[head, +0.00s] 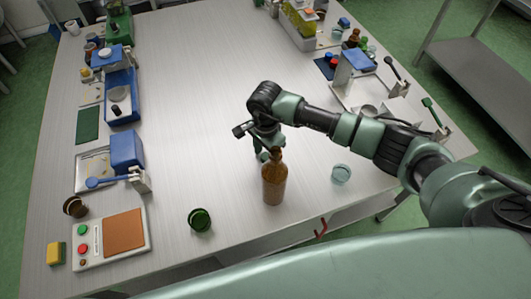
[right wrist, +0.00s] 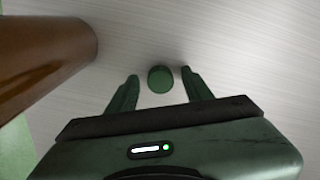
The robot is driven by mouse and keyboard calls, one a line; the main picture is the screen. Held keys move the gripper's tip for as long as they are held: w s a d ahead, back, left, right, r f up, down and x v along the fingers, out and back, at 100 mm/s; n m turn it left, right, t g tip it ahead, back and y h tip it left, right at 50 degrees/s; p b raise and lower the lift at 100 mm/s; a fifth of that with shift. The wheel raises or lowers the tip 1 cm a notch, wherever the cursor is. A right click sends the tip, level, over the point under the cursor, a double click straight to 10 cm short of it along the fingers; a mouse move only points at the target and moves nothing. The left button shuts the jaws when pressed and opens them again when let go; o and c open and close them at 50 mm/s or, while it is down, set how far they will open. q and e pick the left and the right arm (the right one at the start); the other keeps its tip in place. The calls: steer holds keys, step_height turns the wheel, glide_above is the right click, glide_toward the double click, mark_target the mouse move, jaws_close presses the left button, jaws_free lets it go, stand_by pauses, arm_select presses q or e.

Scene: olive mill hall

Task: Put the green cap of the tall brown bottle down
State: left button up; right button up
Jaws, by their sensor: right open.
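The tall brown bottle (head: 274,182) stands upright on the steel table, near its front edge. Its side also shows large at the left of the right wrist view (right wrist: 45,55). The green cap (right wrist: 160,79) rests on the table top, seen from above between my right gripper's fingertips. My right gripper (head: 261,152) is low over the table just behind the bottle, partly hidden by it in the head view. Its fingers are open, with a gap on each side of the cap. My left gripper is not in view.
A dark green round container (head: 200,220) stands left of the bottle, and a pale glass jar (head: 341,174) right of it. A panel with a brown pad (head: 123,232) and a yellow sponge (head: 55,253) are at front left. The table's middle is clear.

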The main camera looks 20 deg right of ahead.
mark_target(265, 156)
step_height(265, 156, up, 12)
steer(key=b, duration=0.3)
stand_by(0.4)
